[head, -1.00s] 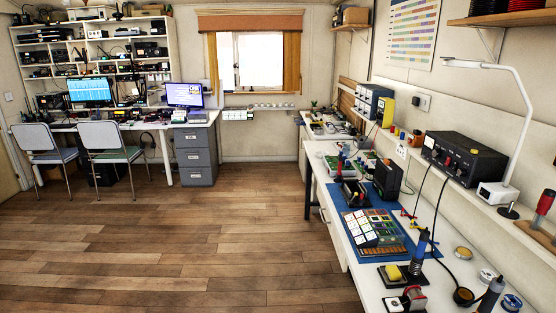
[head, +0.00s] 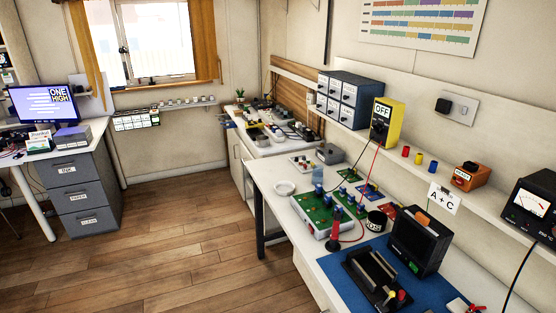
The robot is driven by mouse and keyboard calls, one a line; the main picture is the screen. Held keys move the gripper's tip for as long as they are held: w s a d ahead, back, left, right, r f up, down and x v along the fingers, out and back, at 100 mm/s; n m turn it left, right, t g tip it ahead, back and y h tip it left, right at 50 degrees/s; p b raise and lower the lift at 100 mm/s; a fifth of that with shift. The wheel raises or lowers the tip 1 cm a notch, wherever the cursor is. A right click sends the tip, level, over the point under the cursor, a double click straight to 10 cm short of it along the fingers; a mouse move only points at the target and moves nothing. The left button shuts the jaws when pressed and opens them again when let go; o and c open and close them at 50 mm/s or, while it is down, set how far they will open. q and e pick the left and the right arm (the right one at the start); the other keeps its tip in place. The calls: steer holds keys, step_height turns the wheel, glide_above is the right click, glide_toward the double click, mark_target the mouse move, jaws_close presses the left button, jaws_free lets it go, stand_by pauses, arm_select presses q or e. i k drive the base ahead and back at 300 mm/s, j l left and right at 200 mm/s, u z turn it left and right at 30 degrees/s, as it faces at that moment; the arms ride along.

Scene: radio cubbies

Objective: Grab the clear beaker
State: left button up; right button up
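I cannot make out a clear beaker in the head view. Several small items stand in a row on the narrow shelf (head: 172,105) under the window, too small to identify. Neither of my grippers is in view.
A grey drawer cabinet (head: 80,195) stands at the left by a desk with a monitor (head: 45,104). A wall shelf (head: 425,172) runs above the workbench, holding a yellow meter (head: 385,121). The wooden floor (head: 185,255) between cabinet and workbench is clear.

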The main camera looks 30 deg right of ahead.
mark_target(317, 175)
steer(key=i+z, duration=0.15)
steer(key=i, duration=0.35)
steer(key=i+j+z, duration=0.15)
steer(key=i, duration=0.3)
steer(key=i+j+z, duration=0.15)
steer(key=i, duration=0.35)
